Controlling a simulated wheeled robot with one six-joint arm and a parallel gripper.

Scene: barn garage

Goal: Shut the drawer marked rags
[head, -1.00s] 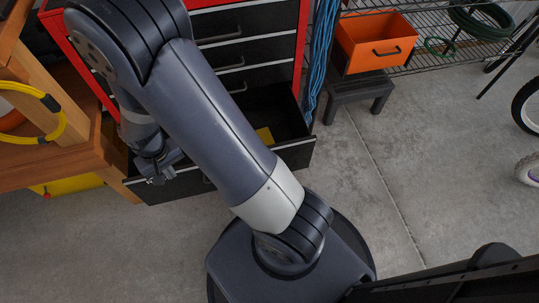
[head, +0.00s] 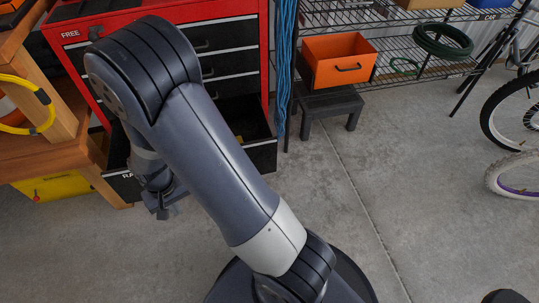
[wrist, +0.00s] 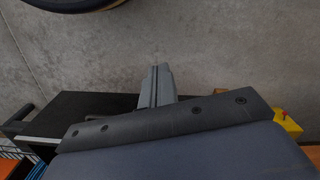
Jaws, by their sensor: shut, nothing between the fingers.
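The red tool cabinet (head: 85,32) has black drawers. Its bottom drawer (head: 262,156) is pulled out, and a label starting with "RA" (head: 127,177) shows at the left of its front; my arm hides the rest. Something yellow lies inside. My gripper (head: 163,208) is shut and empty, low in front of the left part of that drawer front. In the wrist view the shut fingers (wrist: 157,80) point out over the floor, and the dark drawer (wrist: 85,108) is beside them at left. I cannot tell whether they touch it.
A wooden bench (head: 60,155) stands close at left, with a yellow case (head: 55,187) under it. Blue cords (head: 285,60) hang right of the cabinet. An orange bin (head: 340,62) sits on a dark stool (head: 328,104). Bicycles stand at far right. The concrete floor in front is clear.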

